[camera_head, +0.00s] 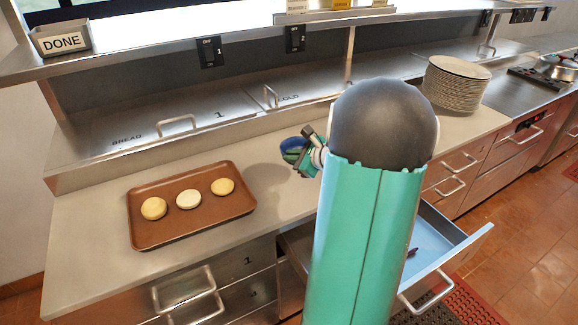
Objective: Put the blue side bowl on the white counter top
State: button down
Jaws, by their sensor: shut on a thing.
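My gripper (304,158) is in the middle of the view, at the left of my teal arm. It is shut on the blue side bowl (292,148), a small dark blue bowl that looks tilted, with some green on it. The bowl is over the white counter top (262,182), right of the brown tray. A soft shadow lies on the counter beside it. Whether the bowl touches the counter I cannot tell. My arm hides part of the counter and part of the gripper.
A brown tray (146,236) with three round buns lies on the counter at left. A stack of plates (455,84) stands at right. An open drawer (440,240) juts out below the counter. Steel lids with handles line the back. A "DONE" bin (62,40) sits on the shelf.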

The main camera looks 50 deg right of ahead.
jog(key=shift+w+f, duration=0.3)
jog(key=shift+w, duration=0.1)
jog(key=f, duration=0.3)
jog(key=shift+w+f, duration=0.15)
jog(key=shift+w, duration=0.25)
jog(key=shift+f, duration=0.3)
jog(key=shift+f, duration=0.1)
jog(key=c, duration=1.5)
grip_release()
jog(key=shift+c, duration=0.2)
